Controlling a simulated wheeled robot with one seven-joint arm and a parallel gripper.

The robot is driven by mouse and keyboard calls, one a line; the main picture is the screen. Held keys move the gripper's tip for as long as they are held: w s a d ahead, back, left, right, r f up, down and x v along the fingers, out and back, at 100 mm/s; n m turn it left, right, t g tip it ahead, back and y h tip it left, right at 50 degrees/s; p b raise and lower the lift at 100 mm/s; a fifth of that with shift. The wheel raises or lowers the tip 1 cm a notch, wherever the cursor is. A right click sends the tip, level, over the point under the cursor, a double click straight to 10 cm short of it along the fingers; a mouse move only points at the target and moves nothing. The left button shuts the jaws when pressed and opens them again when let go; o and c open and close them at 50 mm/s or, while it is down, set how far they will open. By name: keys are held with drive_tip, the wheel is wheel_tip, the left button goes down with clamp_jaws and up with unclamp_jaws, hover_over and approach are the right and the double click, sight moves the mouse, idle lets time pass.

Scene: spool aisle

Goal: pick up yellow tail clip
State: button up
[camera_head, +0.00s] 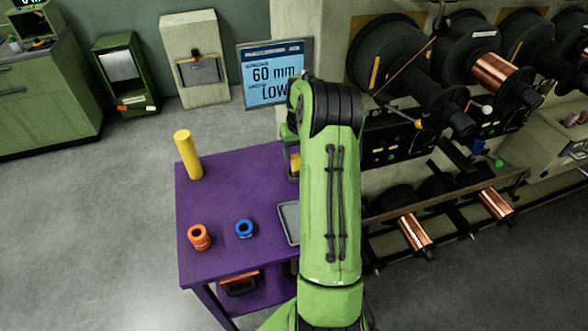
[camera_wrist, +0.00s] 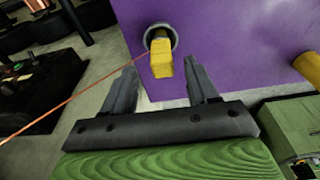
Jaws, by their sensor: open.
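The yellow tail clip (camera_wrist: 161,58) shows in the wrist view, at the mouth of a round grey holder (camera_wrist: 152,29) on the purple table. My gripper (camera_wrist: 161,72) is open, with its two dark fingers apart. The clip appears between and beyond the fingertips, and I see no contact. In the head view a yellow piece (camera_head: 295,163), probably the clip, shows at the table's edge, mostly hidden by my arm. My gripper is hidden there too.
The purple table (camera_head: 215,178) holds a yellow cylinder (camera_head: 187,155), an orange ring (camera_head: 199,237), a blue ring (camera_head: 244,229) and a grey tray (camera_head: 288,222). A thin copper wire (camera_wrist: 75,98) runs toward the clip. Spool racks (camera_head: 390,140) stand on the right.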

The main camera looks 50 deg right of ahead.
sight(296, 156)
drive_tip(key=f, duration=0.2)
drive_tip(key=w+f, duration=0.1)
drive_tip(key=f, duration=0.2)
drive_tip(key=shift+d, duration=0.2)
drive_tip(key=shift+c, duration=0.7)
drive_tip(key=shift+r, duration=0.1)
drive_tip(key=c, duration=0.9)
